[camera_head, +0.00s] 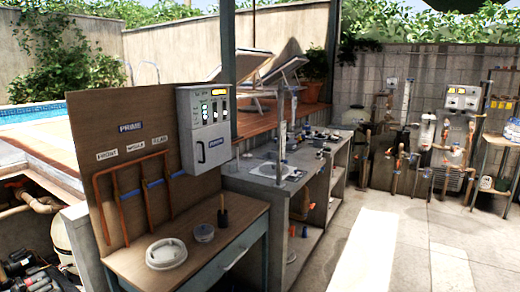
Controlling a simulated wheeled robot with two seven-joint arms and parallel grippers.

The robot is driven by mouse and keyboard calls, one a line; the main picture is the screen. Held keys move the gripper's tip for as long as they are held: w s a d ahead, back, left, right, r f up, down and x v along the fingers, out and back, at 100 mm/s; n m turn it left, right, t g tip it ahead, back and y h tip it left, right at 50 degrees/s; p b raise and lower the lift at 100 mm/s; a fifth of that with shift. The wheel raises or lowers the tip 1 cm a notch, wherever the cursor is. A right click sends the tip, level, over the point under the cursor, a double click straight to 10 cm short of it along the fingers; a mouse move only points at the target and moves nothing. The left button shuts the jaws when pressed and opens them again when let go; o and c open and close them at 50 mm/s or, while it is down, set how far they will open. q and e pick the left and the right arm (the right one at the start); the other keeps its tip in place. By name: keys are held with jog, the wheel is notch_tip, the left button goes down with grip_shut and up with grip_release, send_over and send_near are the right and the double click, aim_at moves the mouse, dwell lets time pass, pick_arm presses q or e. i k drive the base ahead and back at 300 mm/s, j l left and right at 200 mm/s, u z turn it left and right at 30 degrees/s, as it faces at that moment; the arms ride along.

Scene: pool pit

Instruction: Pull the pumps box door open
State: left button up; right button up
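A light grey box (204,128) is mounted on the right part of an upright wooden board. Its upper front has small lights, switches and a yellow label. The lower front door (214,152) looks shut, with a dark vertical handle (201,152) near its left edge. A small blue label sits at the lower right, and its text is too small to read. Neither of my grippers is in view.
A grey counter (265,182) stands behind. Paved floor (410,245) at right is clear.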

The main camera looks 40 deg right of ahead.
aim_at(211, 145)
jog(key=z, duration=1.1)
